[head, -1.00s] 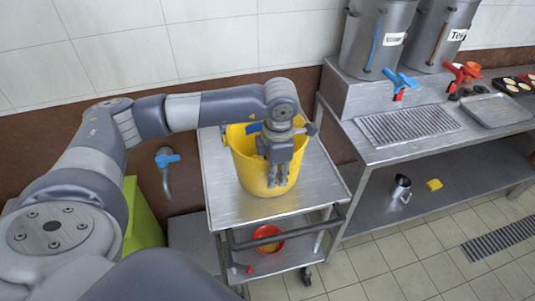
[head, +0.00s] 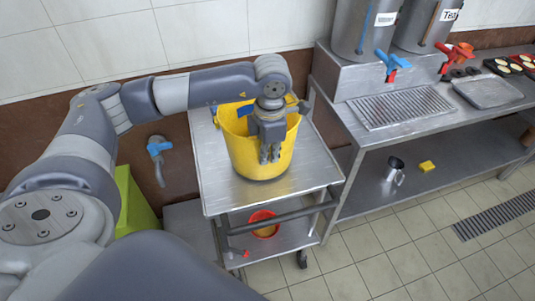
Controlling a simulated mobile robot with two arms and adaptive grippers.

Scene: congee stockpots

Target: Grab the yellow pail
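The yellow pail (head: 243,155) stands upright on the top shelf of a metal cart (head: 222,200) in the head view. My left gripper (head: 270,157) reaches over the pail from the left and points down. Its fingers show in front of the pail's near wall and hide part of the rim and side. The fingers look close together, but I cannot tell whether they touch the pail or grip it. My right gripper is not in view.
A red bowl (head: 263,217) sits on the cart's lower shelf. At right, a steel counter (head: 425,130) holds dispensers, a drip grate (head: 400,107) and a tray (head: 487,91). A metal jug (head: 395,170) and yellow sponge (head: 427,167) are on its lower shelf. A green bin (head: 135,205) stands left.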

